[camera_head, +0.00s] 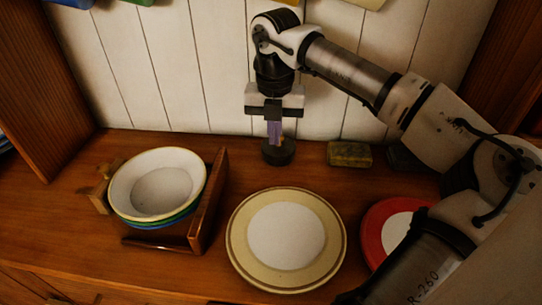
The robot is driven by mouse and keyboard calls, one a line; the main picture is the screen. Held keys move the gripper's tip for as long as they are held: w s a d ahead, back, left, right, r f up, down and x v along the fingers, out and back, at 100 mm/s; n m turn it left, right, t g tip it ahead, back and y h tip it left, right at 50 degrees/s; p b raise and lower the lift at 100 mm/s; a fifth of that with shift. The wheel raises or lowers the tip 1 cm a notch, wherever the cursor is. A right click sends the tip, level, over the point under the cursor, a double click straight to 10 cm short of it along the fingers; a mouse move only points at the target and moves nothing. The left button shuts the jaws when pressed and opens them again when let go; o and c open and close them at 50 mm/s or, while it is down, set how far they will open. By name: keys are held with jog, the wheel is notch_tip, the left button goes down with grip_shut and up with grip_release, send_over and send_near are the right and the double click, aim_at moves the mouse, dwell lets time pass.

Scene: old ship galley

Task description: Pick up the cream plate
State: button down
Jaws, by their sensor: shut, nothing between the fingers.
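The cream plate (237,236) lies flat on the wooden counter in the middle front, with a darker band near its rim and a white centre. My gripper (274,141) points down behind the plate, near the back wall, above a small dark round object (278,153). Its fingers are together with nothing held. The gripper is apart from the plate. Whether the fingertips touch the dark object cannot be told.
Stacked bowls (158,190) sit in a wooden rack (208,200) left of the plate. A red-rimmed plate (377,226) lies to the right, partly hidden by my arm. A yellowish block (349,154) stands at the back. Wooden posts flank the counter.

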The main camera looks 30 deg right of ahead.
aim_at(273, 186)
notch_tip(273, 186, down, 9)
jog(key=shift+s+a+f+p, duration=0.1)
jog(key=shift+s+p, duration=0.05)
jog(key=shift+p, duration=1)
jog(key=shift+s+a+f+p, duration=0.1)
jog(key=shift+s+a+p, duration=0.75)
jog(key=shift+s, duration=0.3)
jog(key=shift+s+a+f, duration=0.15)
jog(key=shift+s+a, duration=0.15)
jog(key=shift+s, duration=0.05)
jog(key=shift+s, duration=0.1)
